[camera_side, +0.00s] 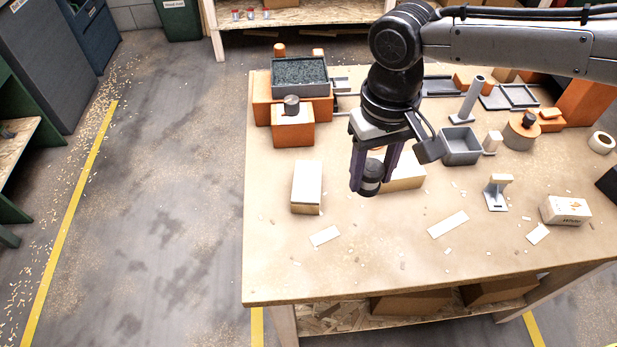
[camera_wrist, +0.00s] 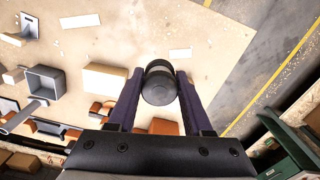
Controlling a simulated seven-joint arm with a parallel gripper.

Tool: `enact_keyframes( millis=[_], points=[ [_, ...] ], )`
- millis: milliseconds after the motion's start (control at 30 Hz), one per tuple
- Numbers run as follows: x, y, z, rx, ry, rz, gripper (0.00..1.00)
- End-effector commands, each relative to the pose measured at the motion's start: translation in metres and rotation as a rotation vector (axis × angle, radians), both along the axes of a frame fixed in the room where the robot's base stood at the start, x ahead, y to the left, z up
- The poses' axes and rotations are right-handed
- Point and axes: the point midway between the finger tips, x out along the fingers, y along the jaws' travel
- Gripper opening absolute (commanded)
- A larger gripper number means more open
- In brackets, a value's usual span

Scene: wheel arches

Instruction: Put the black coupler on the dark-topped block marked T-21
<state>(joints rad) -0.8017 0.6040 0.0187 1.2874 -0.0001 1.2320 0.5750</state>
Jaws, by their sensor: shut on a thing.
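My gripper (camera_side: 370,186) is shut on a black coupler (camera_side: 371,172), a short dark cylinder with a paler band. The coupler is held above the table, apart from the blocks. In the wrist view the coupler (camera_wrist: 160,82) sits between the two purple fingers, round end face showing. No T-21 mark is legible, so I cannot tell which block it is. A grey tray-like top with dark grainy filling (camera_side: 300,73) sits on an orange block at the back left. Another dark cylinder (camera_side: 292,105) stands on a pale-topped orange block (camera_side: 293,131) before it.
A pale block (camera_side: 307,184) stands left of my gripper; another (camera_side: 405,178) is just right, partly behind it. A grey open box (camera_side: 462,146), a grey angled post (camera_side: 468,100) and a small bracket (camera_side: 496,191) stand further right. The table front is mostly clear.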

Motion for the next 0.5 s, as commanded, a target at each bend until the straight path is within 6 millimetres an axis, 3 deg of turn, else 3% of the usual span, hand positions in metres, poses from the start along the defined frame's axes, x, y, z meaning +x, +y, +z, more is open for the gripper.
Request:
enact_keyframes(
  millis=[433, 500],
  points=[
    [0.053, 0.053, -0.035, 0.000, 0.000, -0.002, 0.00],
    [0.059, 0.059, -0.047, -0.001, 0.002, -0.002, 0.00]
  ],
)
